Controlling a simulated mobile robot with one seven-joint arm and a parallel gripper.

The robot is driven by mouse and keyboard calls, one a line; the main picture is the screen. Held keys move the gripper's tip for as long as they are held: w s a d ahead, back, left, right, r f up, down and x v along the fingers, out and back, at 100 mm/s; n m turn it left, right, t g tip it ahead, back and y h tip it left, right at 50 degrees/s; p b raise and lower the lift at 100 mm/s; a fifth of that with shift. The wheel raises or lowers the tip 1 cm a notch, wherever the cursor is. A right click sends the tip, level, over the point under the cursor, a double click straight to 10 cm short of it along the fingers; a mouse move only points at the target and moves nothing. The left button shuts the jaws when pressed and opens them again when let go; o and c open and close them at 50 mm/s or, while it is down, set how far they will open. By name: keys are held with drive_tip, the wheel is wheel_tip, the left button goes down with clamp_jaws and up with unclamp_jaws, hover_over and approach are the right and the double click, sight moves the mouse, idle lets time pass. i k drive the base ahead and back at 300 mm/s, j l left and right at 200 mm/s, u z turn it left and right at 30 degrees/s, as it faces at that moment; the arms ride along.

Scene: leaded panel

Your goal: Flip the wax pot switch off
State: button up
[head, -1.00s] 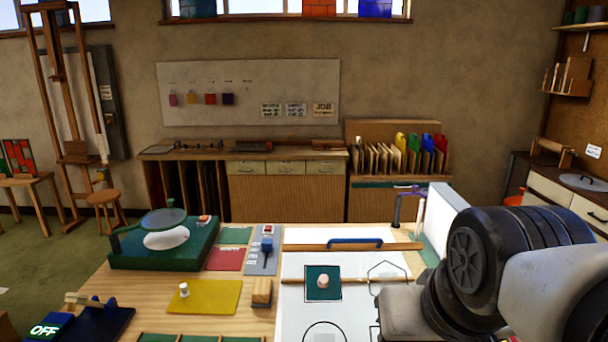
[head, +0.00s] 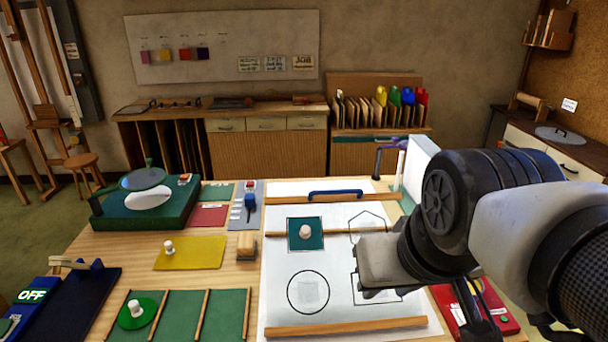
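I cannot tell for certain which thing is the wax pot. A red panel or box (head: 497,300) with small labels and a green spot lies at the table's right front, partly hidden behind my arm. A green unit (head: 115,214) with a round glass disc and a small red-topped switch (head: 184,179) stands at the back left. A grey plate (head: 240,216) beside it carries a blue lever (head: 250,203) and a red-topped part. My gripper (head: 366,281) is over the right part of the white sheet, apart from these. Its fingers are not clear.
A blue box (head: 38,293) with a lit OFF sign is at the left front. The white sheet (head: 285,290) bears wooden bars, a blue handle (head: 337,193) and a teal square (head: 296,244) with a knob. A yellow plate (head: 205,254) lies left of it.

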sight(459, 314)
drive_tip(key=k+z, duration=0.1)
drive_tip(key=z, duration=0.25)
drive_tip(key=l+z, duration=0.1)
drive_tip(key=z, duration=0.2)
drive_tip(key=k+l+z, duration=0.1)
drive_tip(key=z, duration=0.25)
drive_tip(key=l+u, duration=0.25)
drive_tip(key=l, duration=0.15)
drive_tip(key=l+u, duration=0.25)
drive_tip(key=l, duration=0.15)
drive_tip(key=i, duration=0.4)
drive_tip(key=u, duration=0.1)
drive_tip(key=k+j+z, duration=0.1)
drive_tip(key=i+z, duration=0.1)
